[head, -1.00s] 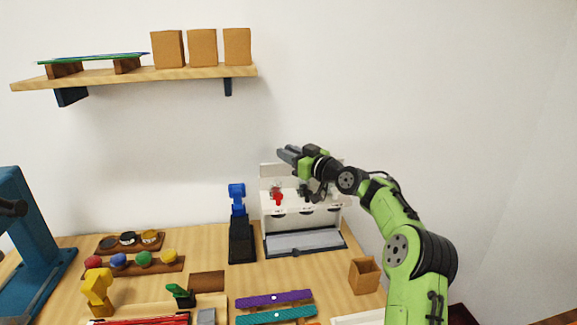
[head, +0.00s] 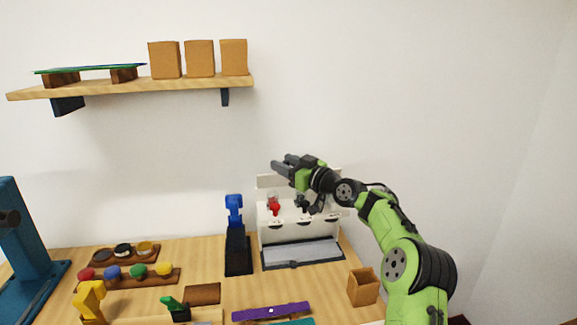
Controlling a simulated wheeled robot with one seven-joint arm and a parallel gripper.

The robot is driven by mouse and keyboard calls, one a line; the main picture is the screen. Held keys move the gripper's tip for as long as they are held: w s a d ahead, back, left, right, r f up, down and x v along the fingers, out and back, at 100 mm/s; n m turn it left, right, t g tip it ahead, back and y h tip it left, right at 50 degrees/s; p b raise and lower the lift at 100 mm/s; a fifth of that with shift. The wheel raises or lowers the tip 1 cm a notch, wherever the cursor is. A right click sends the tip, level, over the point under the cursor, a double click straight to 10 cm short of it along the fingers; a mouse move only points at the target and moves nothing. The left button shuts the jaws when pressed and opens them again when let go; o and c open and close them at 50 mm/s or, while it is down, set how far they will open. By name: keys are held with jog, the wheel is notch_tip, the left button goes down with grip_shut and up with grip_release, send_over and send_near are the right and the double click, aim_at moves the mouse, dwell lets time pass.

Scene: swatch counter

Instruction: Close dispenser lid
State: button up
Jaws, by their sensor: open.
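The dispenser (head: 283,233) is a white box at the back of the counter, with a grey tray at its front. Its lid (head: 266,181) stands raised at the back, partly hidden behind my gripper and wrist. A red item and dark items show in the open top. My gripper (head: 282,166) is open and empty, above the dispenser at about the height of the lid's upper edge, its fingers pointing left. Whether it touches the lid cannot be told.
A blue upright tool on a black base (head: 237,240) stands just left of the dispenser. A small open wooden box (head: 363,288) is at the right. A purple strip (head: 271,312) lies in front. A wooden shelf (head: 140,87) with several blocks hangs above left.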

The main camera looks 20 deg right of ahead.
jog(key=r+b+v, duration=0.1)
jog(key=v, duration=1.4)
jog(key=shift+s+f, duration=0.4)
jog(key=shift+f, duration=0.05)
jog(key=shift+d, duration=0.1)
